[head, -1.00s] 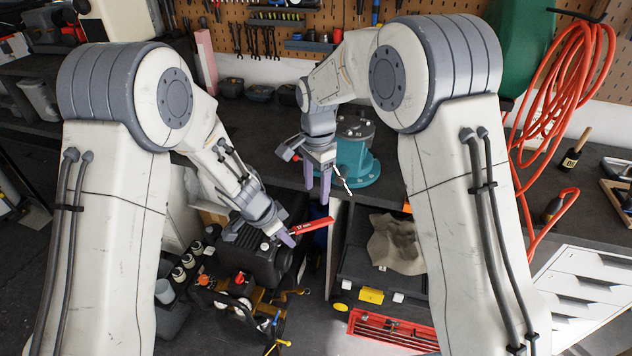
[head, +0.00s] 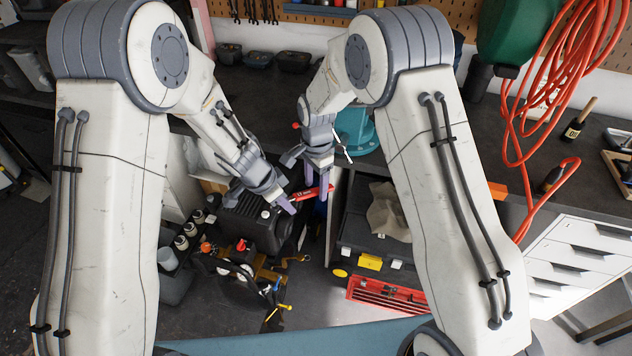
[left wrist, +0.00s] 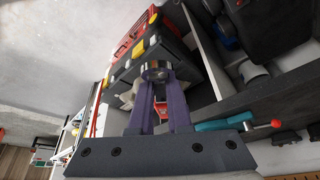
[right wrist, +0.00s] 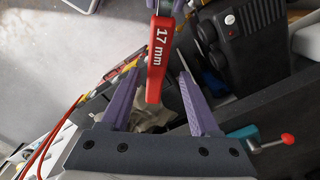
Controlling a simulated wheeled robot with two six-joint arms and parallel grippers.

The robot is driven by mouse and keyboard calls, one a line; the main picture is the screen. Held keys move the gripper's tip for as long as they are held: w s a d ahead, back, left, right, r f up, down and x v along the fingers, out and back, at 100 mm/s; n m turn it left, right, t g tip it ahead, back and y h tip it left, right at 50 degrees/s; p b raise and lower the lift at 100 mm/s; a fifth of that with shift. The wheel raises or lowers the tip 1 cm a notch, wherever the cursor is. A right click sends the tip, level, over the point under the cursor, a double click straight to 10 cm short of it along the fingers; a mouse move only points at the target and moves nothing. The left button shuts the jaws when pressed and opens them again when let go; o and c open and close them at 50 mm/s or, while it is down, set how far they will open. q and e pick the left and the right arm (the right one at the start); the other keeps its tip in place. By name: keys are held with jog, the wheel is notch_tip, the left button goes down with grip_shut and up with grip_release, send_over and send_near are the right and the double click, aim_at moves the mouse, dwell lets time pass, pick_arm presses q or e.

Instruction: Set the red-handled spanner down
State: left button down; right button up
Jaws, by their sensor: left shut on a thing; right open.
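The red-handled spanner (head: 308,193) is held in the air in front of the workbench (head: 255,95). My left gripper (head: 288,206) is shut on its metal end, which shows between the fingertips in the left wrist view (left wrist: 157,70). The red handle, marked "17 mm", points to my right gripper in the right wrist view (right wrist: 157,60). My right gripper (right wrist: 155,85) is open, its fingers on either side of the handle's free end, with gaps showing. In the head view its fingers partly cover the handle.
A teal vise (head: 358,130) stands on the bench behind my right gripper. Below are a black toolbox (head: 350,232), a red tray of tools (head: 385,297) and a dark machine (head: 250,225). An orange hose (head: 545,85) hangs at the right.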

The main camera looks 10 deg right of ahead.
grip_shut()
pick_arm(q)
jog(key=c, duration=0.8)
grip_release()
